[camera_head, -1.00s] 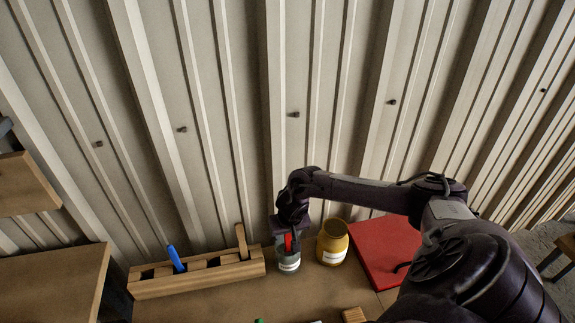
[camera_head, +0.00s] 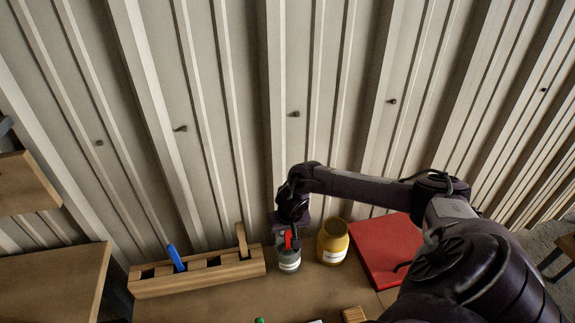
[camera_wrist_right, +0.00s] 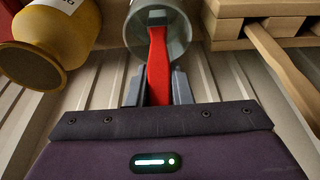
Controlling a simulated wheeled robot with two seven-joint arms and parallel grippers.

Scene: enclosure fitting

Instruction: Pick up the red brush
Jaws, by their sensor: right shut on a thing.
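The red brush (camera_wrist_right: 158,62) stands with its lower end inside the grey jar (camera_head: 288,262). Its handle also shows as a small red patch below my right gripper in the head view (camera_head: 288,240). My right gripper (camera_wrist_right: 158,88) is shut on the red handle, one finger on each side, just above the jar's mouth. The grey jar also shows in the wrist view (camera_wrist_right: 176,45), around the brush. My left gripper is not in view.
A yellow jar (camera_head: 333,243) stands close to the right of the grey jar. A wooden rack (camera_head: 200,281) with a blue-handled tool (camera_head: 176,258) and a wooden-handled tool (camera_head: 242,240) is at left. A red box (camera_head: 388,245) lies further right. A ribbed wall (camera_head: 240,110) rises behind.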

